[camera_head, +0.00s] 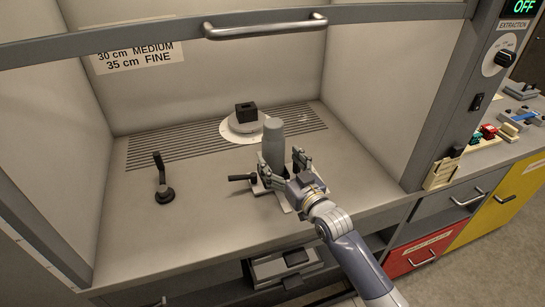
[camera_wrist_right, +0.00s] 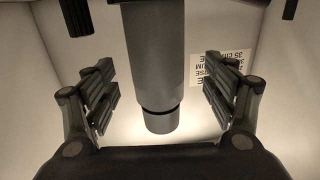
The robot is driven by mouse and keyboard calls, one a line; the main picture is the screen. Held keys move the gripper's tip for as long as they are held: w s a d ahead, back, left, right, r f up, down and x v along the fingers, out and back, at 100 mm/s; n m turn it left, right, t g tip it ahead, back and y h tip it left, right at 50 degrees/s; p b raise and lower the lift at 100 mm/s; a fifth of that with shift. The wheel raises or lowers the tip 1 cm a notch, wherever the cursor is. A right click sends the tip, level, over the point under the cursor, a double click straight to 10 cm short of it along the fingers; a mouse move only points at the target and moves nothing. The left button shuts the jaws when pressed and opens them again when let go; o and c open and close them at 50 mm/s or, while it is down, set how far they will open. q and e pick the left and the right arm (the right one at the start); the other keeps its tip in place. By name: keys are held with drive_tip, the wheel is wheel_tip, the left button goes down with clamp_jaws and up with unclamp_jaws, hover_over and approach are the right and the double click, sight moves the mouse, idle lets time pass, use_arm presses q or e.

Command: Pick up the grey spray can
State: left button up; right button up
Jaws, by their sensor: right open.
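The grey spray can (camera_head: 273,146) stands upright inside the booth, on or just behind a pale plate (camera_head: 258,187); its lower end is hidden by my gripper. My right gripper (camera_head: 281,168) reaches in from the front right. It is open, with a finger on either side of the can. In the right wrist view the can (camera_wrist_right: 155,55) shows between the open fingers (camera_wrist_right: 160,95), with a gap on both sides. The can's narrower end points down in that picture. My left gripper is not in view.
A black lever (camera_head: 241,178) sticks out left of the plate. Another black lever (camera_head: 162,178) stands farther left. A round white turntable (camera_head: 242,125) with a black block (camera_head: 246,112) sits behind the can. The raised sash handle (camera_head: 265,27) crosses above.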

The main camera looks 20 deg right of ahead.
sight(279, 160)
drive_tip(key=w, duration=0.3)
drive_tip(key=w+p, duration=0.1)
drive_tip(key=shift+w+a+f, duration=0.15)
drive_tip(key=shift+a+f, duration=0.1)
drive_tip(key=shift+f, duration=0.15)
drive_tip(key=shift+w+a, duration=0.1)
drive_tip(key=shift+w, duration=0.15)
drive_tip(key=shift+w+f, duration=0.1)
drive_tip(key=shift+c, duration=1.1)
drive_tip(key=c, duration=1.3)
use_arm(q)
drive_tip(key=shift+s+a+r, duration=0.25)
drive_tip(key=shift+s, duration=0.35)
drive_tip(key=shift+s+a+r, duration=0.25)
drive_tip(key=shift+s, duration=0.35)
use_arm(e)
drive_tip(key=shift+o, duration=0.2)
drive_tip(key=shift+r, duration=0.25)
